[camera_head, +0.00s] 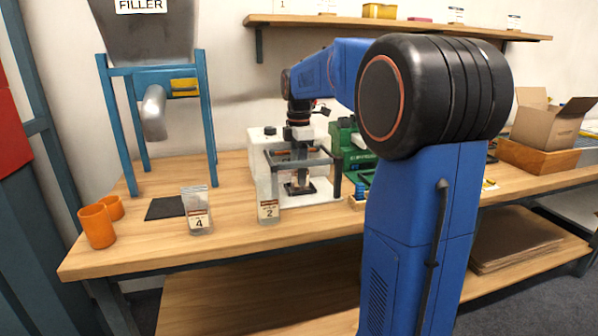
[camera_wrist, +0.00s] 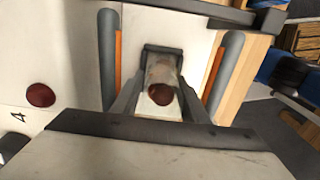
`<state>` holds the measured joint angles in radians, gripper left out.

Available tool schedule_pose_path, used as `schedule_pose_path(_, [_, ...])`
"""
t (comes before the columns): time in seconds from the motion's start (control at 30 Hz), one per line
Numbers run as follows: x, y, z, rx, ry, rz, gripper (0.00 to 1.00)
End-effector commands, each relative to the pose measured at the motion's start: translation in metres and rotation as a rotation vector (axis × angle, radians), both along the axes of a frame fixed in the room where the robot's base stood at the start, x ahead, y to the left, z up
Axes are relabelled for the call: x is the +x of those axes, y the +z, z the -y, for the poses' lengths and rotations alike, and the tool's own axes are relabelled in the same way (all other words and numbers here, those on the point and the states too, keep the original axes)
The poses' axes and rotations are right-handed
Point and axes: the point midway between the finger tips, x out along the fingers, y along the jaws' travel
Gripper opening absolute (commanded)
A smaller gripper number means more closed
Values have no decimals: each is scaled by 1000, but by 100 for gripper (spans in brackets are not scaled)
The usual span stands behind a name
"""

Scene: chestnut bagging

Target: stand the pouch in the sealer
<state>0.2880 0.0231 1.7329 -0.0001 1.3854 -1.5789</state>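The sealer (camera_head: 262,150) is a white machine with a dark frame, standing on the bench at mid-picture. My gripper (camera_head: 300,180) reaches down inside that frame. In the wrist view, my gripper (camera_wrist: 160,98) has its two dark fingers closed in on the sides of a small clear pouch (camera_wrist: 161,74) with a brown round thing in it. The pouch is at a dark bracket (camera_wrist: 162,48) on the sealer's pale base. I cannot tell whether its bottom rests there. The sealer's dark bar (camera_wrist: 160,130) crosses the near side.
A pouch labelled 4 (camera_head: 197,212) and a taller pouch labelled 2 (camera_head: 268,195) stand on the bench (camera_head: 235,222). Orange cups (camera_head: 98,226), a black mat (camera_head: 165,208) and the filler (camera_head: 150,40) are at left. A green machine (camera_head: 350,150) stands just right of the sealer.

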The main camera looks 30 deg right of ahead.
Motion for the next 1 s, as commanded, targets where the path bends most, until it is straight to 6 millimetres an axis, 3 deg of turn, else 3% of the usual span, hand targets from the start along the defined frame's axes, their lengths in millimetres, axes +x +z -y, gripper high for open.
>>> schedule_pose_path(0.37, [0, 9, 0, 0, 0, 1, 40])
schedule_pose_path(0.8, [1, 87, 0, -1, 0, 2, 40])
schedule_pose_path(1.0, [0, 113, 0, 0, 0, 0, 40])
